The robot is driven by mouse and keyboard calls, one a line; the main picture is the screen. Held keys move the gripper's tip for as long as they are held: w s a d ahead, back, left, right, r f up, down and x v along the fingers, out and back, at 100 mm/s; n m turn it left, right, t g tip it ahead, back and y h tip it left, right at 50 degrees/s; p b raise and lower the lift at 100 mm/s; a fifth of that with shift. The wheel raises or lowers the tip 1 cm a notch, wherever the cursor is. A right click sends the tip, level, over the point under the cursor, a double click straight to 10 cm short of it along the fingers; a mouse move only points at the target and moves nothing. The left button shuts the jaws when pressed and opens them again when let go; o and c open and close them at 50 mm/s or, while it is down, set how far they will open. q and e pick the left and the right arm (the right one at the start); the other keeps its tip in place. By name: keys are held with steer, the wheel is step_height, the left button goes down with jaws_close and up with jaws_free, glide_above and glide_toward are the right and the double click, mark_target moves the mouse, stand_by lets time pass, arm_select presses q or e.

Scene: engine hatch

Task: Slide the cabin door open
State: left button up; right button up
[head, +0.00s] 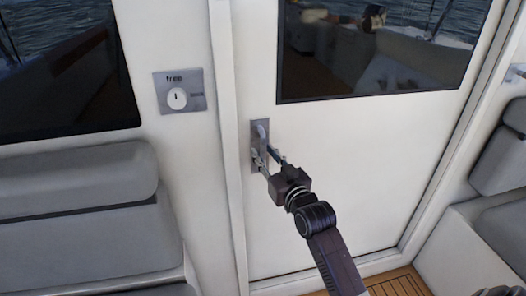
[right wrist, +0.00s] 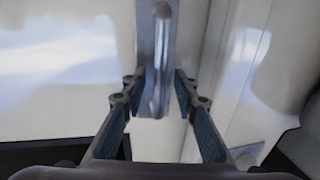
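The white cabin door (head: 350,160) has a dark window in its upper part. Its left edge lies along the white frame post, with no gap that I can see. A metal handle (head: 262,130) on a grey plate sits near the door's left edge. My right gripper (head: 268,158) is at the lower part of the handle and hides some of it. In the right wrist view, the gripper (right wrist: 160,78) is open, with one finger on each side of the handle bar (right wrist: 161,65). A gap shows between each finger and the bar.
A grey panel (head: 180,92) with a round white dial, marked "free", is on the wall left of the door. Grey cushioned seats (head: 80,195) are at left, with another (head: 500,150) at right. Wooden floor (head: 400,284) shows below the door.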

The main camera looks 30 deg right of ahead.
steer(key=shift+w, duration=0.6)
jaws_close()
